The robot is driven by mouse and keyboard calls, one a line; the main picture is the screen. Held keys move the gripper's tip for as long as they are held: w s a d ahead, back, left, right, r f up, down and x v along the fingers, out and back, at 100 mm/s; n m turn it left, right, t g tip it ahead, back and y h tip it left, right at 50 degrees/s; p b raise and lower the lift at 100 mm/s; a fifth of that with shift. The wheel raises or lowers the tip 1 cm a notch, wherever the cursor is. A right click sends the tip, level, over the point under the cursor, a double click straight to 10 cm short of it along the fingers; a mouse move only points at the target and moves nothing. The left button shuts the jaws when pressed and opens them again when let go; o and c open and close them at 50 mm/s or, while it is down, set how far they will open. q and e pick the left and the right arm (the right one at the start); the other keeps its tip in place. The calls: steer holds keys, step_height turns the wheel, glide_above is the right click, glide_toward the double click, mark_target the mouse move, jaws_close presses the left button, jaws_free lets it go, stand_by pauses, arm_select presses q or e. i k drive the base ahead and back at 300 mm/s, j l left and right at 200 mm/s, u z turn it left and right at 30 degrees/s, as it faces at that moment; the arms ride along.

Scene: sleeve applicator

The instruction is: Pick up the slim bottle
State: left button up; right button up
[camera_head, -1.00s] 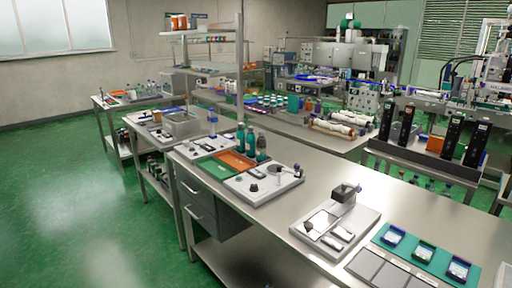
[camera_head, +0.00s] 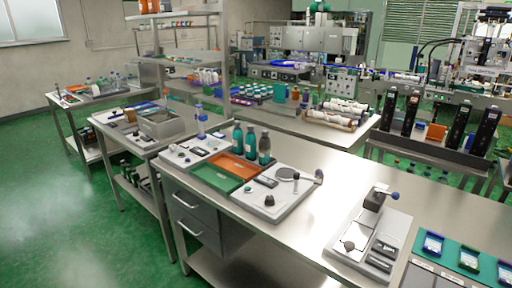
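Several bottles stand on the long steel bench. A slim clear bottle with a blue cap (camera_head: 201,122) stands upright at the back of a white board on the bench's left end. To its right a teal bottle (camera_head: 238,139), a second teal bottle (camera_head: 251,142) and a darker teal-grey bottle (camera_head: 264,149) stand upright behind an orange tray. I cannot tell for sure which one is the task's slim bottle. Neither of my grippers shows in the head view, and no gripper touches these bottles.
The orange tray (camera_head: 232,166) and a green tray (camera_head: 215,178) lie in front of the bottles. A white board with a dark knob (camera_head: 270,208) is to their right, and a fixture board (camera_head: 362,253) farther right. Green floor (camera_head: 60,215) is open at the left.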

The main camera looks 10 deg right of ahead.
mark_target(265, 143)
steer(key=i+j, duration=0.3)
steer(key=i+j+z, duration=0.1)
steer(key=i+j, duration=0.2)
steer(key=j, duration=0.2)
steer(key=i+j, duration=0.3)
steer(key=j, duration=0.15)
steer(key=i+j+z, duration=0.1)
steer(key=i+j, duration=0.15)
steer(key=j, duration=0.15)
